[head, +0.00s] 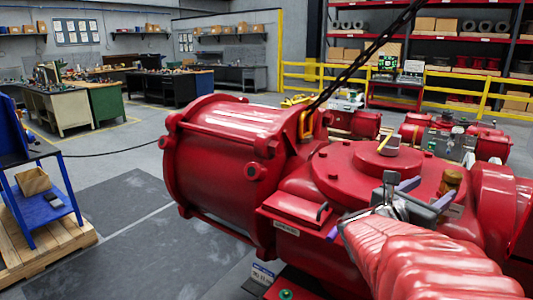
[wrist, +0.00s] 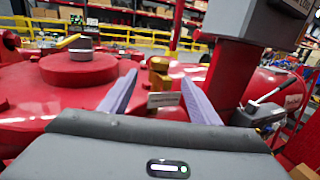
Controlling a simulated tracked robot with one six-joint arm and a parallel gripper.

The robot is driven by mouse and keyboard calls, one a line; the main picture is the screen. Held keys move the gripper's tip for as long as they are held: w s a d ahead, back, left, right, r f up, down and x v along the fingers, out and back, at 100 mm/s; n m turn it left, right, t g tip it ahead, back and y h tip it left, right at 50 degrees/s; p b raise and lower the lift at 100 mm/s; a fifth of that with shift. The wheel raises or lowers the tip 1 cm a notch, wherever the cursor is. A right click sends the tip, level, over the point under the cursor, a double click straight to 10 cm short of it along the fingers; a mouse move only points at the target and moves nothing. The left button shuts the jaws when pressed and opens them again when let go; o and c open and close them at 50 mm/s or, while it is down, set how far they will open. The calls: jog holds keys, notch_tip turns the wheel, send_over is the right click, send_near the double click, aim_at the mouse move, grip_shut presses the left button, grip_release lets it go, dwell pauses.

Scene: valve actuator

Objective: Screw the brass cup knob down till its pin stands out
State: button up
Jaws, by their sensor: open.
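The brass cup knob (head: 452,180) stands upright on top of the red valve actuator (head: 335,165), right of its round raised cap. In the wrist view the knob (wrist: 159,72) shows between my two purple fingers, seemingly just beyond their tips. My gripper (head: 425,193) is open and empty. Its fingertips (wrist: 158,80) are spread wider than the knob, one on each side in the picture. I cannot make out a pin standing out of the knob. A small pale label plate (wrist: 165,100) sits below the knob, nearer me.
The round cap (wrist: 80,68) with a yellow-topped indicator stands left of the knob. A grey box on a red post (wrist: 240,70) rises close on the right. A dark chain (head: 365,55) runs up from the yellow lifting shackle (head: 304,118) on the actuator.

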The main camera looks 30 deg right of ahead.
aim_at(454, 173)
jog(key=d, duration=0.4)
jog(key=w+d, duration=0.1)
jog(key=d, duration=0.8)
jog(key=shift+w+d, duration=0.25)
jog(key=shift+d, duration=0.1)
jog(key=shift+c, duration=0.3)
jog(key=c, duration=1)
jog(key=shift+w+m+g, duration=0.1)
jog(key=shift+m+g, duration=0.6)
jog(key=shift+g, duration=0.4)
jog(key=m+g, duration=0.1)
jog(key=g, duration=0.1)
jog(key=m+g+y, duration=0.1)
jog(key=m+g, duration=0.1)
jog(key=g, duration=0.1)
jog(key=shift+f+m, duration=0.1)
jog(key=shift+m, duration=0.2)
jog(key=shift+m+g+y, duration=1.25)
jog(key=shift+m+g, duration=0.2)
jog(key=shift+g, duration=0.55)
jog(key=shift+m+g+y, duration=1.25)
jog(key=shift+m+g, duration=0.2)
jog(key=shift+g, duration=0.55)
jog(key=o, duration=1.1)
jog(key=shift+c, duration=0.2)
